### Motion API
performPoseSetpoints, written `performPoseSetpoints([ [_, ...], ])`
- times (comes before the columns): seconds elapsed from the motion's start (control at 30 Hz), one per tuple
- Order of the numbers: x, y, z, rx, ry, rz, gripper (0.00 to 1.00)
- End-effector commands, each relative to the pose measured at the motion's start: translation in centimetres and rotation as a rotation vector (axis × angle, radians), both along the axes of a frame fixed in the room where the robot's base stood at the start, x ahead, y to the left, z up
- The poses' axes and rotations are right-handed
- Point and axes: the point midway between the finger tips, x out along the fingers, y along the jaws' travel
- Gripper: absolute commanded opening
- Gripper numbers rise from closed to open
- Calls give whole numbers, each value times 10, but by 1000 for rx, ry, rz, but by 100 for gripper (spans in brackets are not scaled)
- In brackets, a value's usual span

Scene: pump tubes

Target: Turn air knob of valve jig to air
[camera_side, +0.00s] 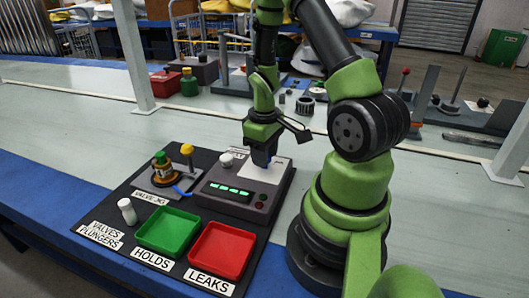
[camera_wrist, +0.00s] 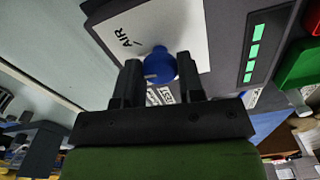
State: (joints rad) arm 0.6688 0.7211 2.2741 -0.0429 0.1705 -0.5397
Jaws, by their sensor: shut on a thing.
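The blue air knob (camera_wrist: 160,65) is on the pale plate of the grey valve jig box (camera_side: 230,199). In the wrist view a small pale mark shows low on the knob's left side, and the printed word AIR is up and left of it. My gripper (camera_wrist: 159,72) has one finger on each side of the knob and is shut on it. In the side view my gripper (camera_side: 263,162) points down at the pale plate, and only a little blue shows by its fingertips.
The box has a white knob (camera_side: 227,158) and green lights. Left of it stand a valve on an orange base (camera_side: 163,177) and a yellow ball-topped lever (camera_side: 187,150). In front are a green tray (camera_side: 168,231), a red tray (camera_side: 221,251) and a white bottle-shaped piece (camera_side: 127,211).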

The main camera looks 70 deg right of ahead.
Motion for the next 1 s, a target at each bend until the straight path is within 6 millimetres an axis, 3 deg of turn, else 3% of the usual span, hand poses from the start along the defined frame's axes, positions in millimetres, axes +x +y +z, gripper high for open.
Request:
performPoseSetpoints([
  [0.5, 1, 0, 1, -2, -4, -441, 12],
  [1.0, 2, -1, 1, -3, -6, -621, 12],
])
